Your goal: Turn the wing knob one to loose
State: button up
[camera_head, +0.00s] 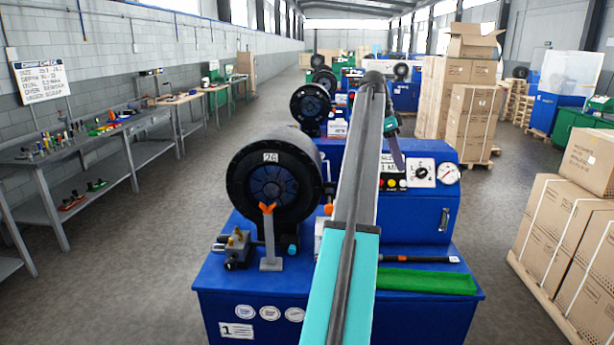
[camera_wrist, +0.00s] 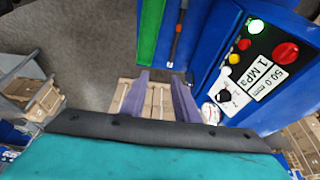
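The blue crimper (camera_head: 340,300) labelled 1 stands in front of me, with a round black head (camera_head: 270,185) marked 26. Its control panel has a black knob on a white plate (camera_head: 421,173), which also shows in the wrist view (camera_wrist: 224,95). A small clamp-like fixture (camera_head: 237,247) sits left of an orange-topped stand (camera_head: 268,235). I cannot tell which part is the wing knob. My gripper (camera_head: 400,155) is in front of the panel's upper left. In the wrist view its two purple fingers (camera_wrist: 160,78) are apart, with nothing between them.
A green mat (camera_head: 425,281) and a dark rod (camera_head: 418,259) lie on the crimper's bed. Boxes on pallets (camera_head: 565,225) stand at the right. A grey workbench (camera_head: 80,145) with tools is at the left. The floor between (camera_head: 150,230) is clear.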

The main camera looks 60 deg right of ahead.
aim_at(329, 185)
jog(key=z, duration=0.05)
jog(key=i, duration=1)
